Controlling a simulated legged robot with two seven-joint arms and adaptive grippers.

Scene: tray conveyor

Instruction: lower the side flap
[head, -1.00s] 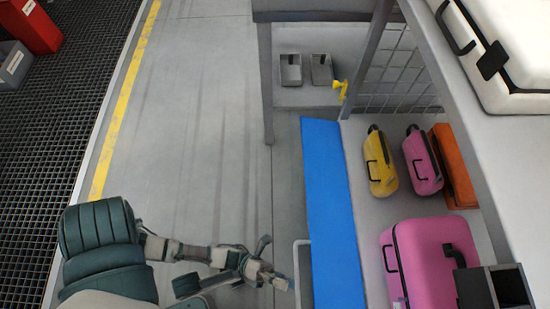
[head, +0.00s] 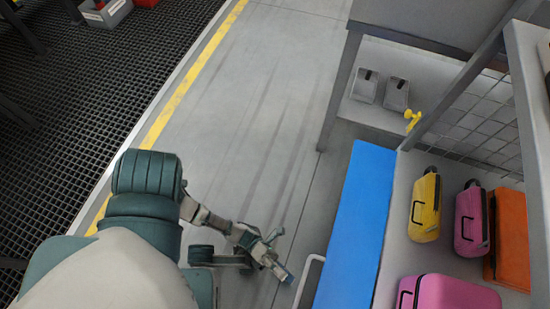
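A long blue panel (head: 358,225), which looks like the side flap, runs along the near side of the luggage bay. A pale bar handle (head: 309,277) stands at its left edge, low in the view. My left gripper (head: 284,272) is just left of that handle, with a small gap between them in the picture. The fingers are small and seen from above, so I cannot tell whether they are open or shut. My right gripper is not in view.
A yellow bag (head: 426,205), a pink bag (head: 468,220), an orange case (head: 512,240) and a larger pink suitcase (head: 450,294) lie right of the panel. A yellow knob (head: 412,119) is near a grey post. The floor (head: 255,110) on the left is clear.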

